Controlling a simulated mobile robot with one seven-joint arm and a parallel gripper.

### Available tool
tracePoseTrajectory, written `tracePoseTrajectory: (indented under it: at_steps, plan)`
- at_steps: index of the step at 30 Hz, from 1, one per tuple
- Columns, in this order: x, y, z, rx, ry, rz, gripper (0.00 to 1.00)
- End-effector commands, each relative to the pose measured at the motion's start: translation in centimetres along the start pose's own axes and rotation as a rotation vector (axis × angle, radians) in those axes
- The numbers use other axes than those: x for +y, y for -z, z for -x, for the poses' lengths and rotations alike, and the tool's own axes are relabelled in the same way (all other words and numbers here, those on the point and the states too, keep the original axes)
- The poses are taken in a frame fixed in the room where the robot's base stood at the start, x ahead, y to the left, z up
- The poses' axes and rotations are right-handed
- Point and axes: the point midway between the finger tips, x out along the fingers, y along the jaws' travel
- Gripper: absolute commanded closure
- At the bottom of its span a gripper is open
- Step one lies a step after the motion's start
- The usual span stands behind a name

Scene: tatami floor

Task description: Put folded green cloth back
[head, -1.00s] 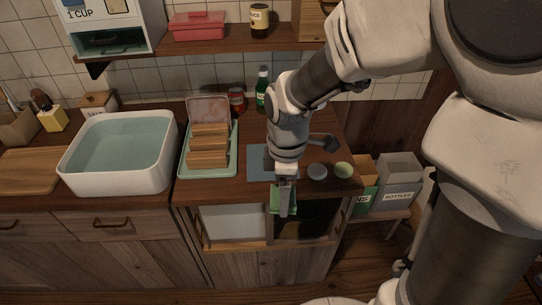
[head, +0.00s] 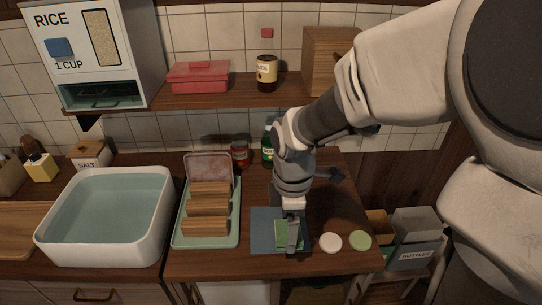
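The cloth shows over a flat blue-grey square (head: 262,238) on the wooden counter. I cannot tell whether it touches the square or is held just above it.
A green tray (head: 180,238) with upright brown slabs stands left of my gripper, beside a white basin (head: 55,240). A pale disc (head: 331,242) and a green disc (head: 360,240) lie close on the right. A green bottle (head: 267,150) and red can (head: 240,155) stand behind.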

Motion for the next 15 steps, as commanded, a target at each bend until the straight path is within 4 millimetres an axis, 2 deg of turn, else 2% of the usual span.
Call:
tracePoseTrajectory:
  at_steps: [15]
  plan:
    - [9.0, 0.8, -5.7, 0.0, 0.002, -0.001, 0.58]
